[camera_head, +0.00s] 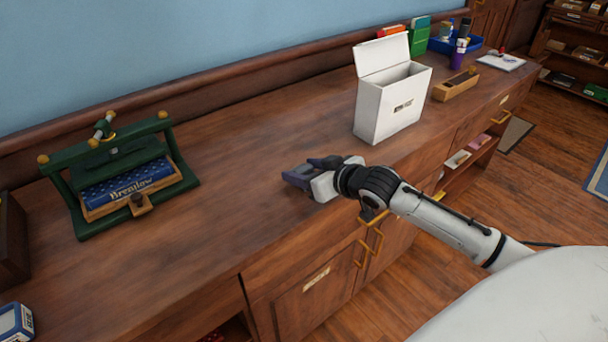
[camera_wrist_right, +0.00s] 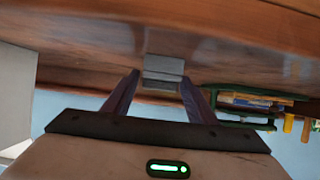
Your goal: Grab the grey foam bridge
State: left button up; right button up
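The grey foam bridge (camera_wrist_right: 163,66) shows in the right wrist view as a small grey block against the wooden counter, which appears at the top of that view. It lies in line with the gap between the fingertips of my right gripper (camera_wrist_right: 160,76), with visible space on both sides. The fingers are apart and not closed on it. In the head view my right gripper (camera_head: 298,176) is low over the middle of the counter (camera_head: 235,150), and I cannot pick out the bridge there. My left gripper is not in view.
A white open-lidded box (camera_head: 388,110) stands right of and behind the gripper. A green press (camera_head: 118,180) holding a blue book stands at the left. A wooden tray (camera_head: 456,86) and blue bin (camera_head: 452,44) are farther right. The counter between press and gripper is clear.

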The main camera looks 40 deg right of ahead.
jog(key=c, duration=0.8)
